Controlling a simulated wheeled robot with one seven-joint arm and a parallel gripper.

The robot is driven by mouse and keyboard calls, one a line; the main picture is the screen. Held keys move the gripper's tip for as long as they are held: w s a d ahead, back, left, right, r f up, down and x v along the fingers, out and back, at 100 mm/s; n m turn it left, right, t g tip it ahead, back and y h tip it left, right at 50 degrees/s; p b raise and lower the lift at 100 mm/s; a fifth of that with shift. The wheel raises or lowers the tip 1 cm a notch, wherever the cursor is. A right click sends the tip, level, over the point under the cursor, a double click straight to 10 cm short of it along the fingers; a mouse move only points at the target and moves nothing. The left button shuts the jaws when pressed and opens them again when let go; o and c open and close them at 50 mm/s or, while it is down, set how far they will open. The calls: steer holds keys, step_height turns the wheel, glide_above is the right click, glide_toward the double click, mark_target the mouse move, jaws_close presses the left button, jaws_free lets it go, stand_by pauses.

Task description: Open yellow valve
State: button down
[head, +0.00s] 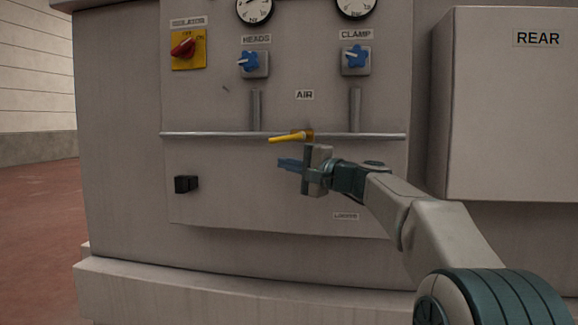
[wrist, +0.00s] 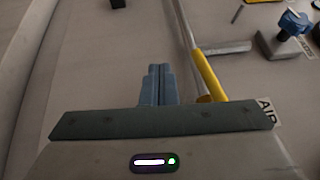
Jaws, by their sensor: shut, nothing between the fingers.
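The yellow valve handle (head: 286,138) sits on the thin horizontal air pipe below the AIR label. It lies nearly along the pipe, its free end pointing left and tilted slightly down. In the wrist view the yellow handle (wrist: 208,77) is just right of my fingers, and its lower end is partly hidden by my gripper body. My gripper (head: 281,163) has its blue fingers shut and empty, just below the handle in the head view. The fingers also show together in the wrist view (wrist: 158,72). I see a gap between fingers and handle in both views.
The pipe (head: 215,135) crosses the machine panel. Above are two blue knobs (head: 250,62) (head: 356,57), gauges and a red switch on a yellow plate (head: 188,49). A black block (head: 186,184) juts out lower left. A REAR box (head: 515,110) stands right.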

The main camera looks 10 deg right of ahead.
steer(key=f+p+v, duration=0.1)
steer(key=f+v, duration=0.1)
steer(key=v, duration=0.8)
steer(key=shift+a+f, duration=0.1)
steer(key=s+a+n+g+h+p, duration=0.3)
steer(key=s+a+g+h+p, duration=0.4)
steer(key=s+p, duration=0.95)
steer(key=s+d+r+n+g+h+p, duration=0.1)
steer(key=s+d+n+h+p, duration=0.2)
steer(key=s+p, duration=0.4)
steer(key=s+d+r+n+g+h+p, duration=0.2)
steer(key=s+p, duration=0.5)
steer(key=p, duration=0.8)
steer(key=shift+d+n+g+h, duration=0.3)
steer(key=shift+d+n+h, duration=0.25)
steer(key=shift+h, duration=0.15)
